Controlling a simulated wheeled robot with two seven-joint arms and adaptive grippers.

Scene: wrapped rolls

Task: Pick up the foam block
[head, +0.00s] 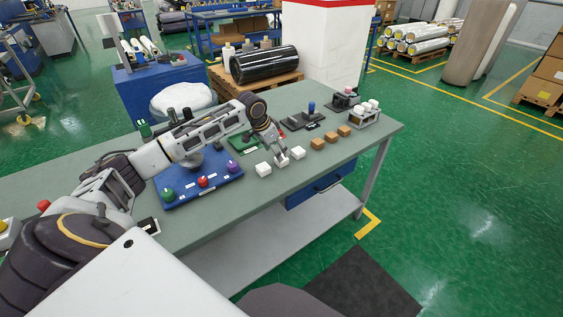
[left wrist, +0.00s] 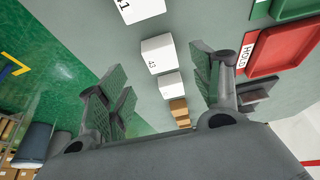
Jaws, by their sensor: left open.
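Several small blocks stand in a row near the table's front edge. Three are white, which I take for foam: a left one (head: 263,169), a middle one (head: 282,161) and a right one (head: 298,153). The left wrist view also shows a labelled white block (left wrist: 158,56) and a smaller one beyond it (left wrist: 169,84). My left gripper (head: 276,150) points down just above the middle white block and partly covers it. In the left wrist view its fingers (left wrist: 160,88) are wide apart, with nothing held. Whether they touch a block cannot be told. My right gripper is not in view.
Brown blocks (head: 331,137) continue the row to the right. A blue board with colored knobs (head: 202,184) lies left of the row. A red tray (left wrist: 287,40) sits beside the right finger. A bottle rack (head: 364,118) stands at the table's far right.

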